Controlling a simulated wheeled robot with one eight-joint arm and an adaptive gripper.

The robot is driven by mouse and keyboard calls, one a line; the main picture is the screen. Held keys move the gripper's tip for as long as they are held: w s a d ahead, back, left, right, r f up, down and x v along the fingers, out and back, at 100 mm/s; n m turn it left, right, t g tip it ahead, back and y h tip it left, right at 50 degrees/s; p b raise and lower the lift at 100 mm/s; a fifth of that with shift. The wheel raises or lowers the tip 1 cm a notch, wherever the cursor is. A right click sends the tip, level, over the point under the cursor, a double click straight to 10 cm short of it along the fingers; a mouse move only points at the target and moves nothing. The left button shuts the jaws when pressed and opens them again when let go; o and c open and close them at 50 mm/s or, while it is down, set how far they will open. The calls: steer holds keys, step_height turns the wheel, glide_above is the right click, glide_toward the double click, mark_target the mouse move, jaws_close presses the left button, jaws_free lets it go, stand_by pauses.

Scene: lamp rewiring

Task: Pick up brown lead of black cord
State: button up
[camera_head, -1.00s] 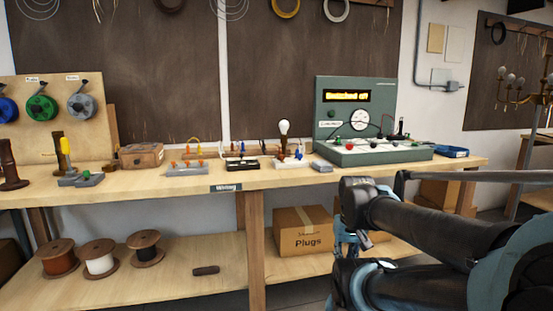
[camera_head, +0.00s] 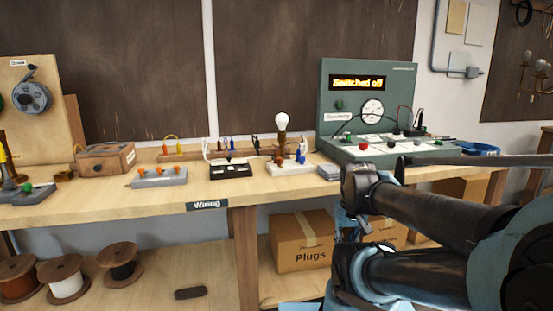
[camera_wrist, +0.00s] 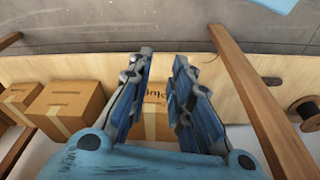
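A small black block (camera_head: 231,170) stands on the workbench, with thin leads rising around it. I cannot tell for sure which thin wire is the brown lead of the black cord; dark, red and blue tips show at the block's back. My gripper (camera_wrist: 163,57) is open and empty in the wrist view, its two blue-grey fingers apart. It points toward the lower shelf and the boxes, away from the block.
The workbench (camera_head: 110,204) also holds a bulb stand (camera_head: 283,168), a grey block with orange parts (camera_head: 159,178), a wooden box (camera_head: 105,159) and a green tester (camera_head: 375,152) reading "Switched off". Below are a Plugs box (camera_head: 300,245) and spools (camera_head: 67,279). Floor in front is mostly out of view.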

steer(key=shift+w+d, duration=0.1)
steer(key=shift+w, duration=0.2)
steer(key=w+a+r+n, duration=0.2)
steer(key=w+r+n, duration=0.1)
steer(key=w+r, duration=0.2)
steer(key=w+a+r+n, duration=0.2)
steer(key=w+r, duration=0.3)
steer(key=r, duration=0.4)
steer(key=w+a+r+n+g, duration=0.1)
steer(key=w+a+r+n, duration=0.2)
steer(key=w+r, duration=0.2)
step_height(320, 180, up, 3)
steer(key=shift+f+n, duration=0.1)
steer(key=shift+n, duration=0.3)
steer(key=w+a+r+n, duration=0.5)
steer(key=w+a+r, duration=0.2)
steer(key=w+r, duration=0.15)
step_height(320, 180, up, 5)
steer(key=n+g, duration=0.1)
steer(key=n, duration=0.3)
glide_above(277, 154)
steer(key=f, duration=1.1)
steer(key=w+f, duration=0.1)
steer(key=f, duration=0.5)
steer(key=shift+a, duration=0.1)
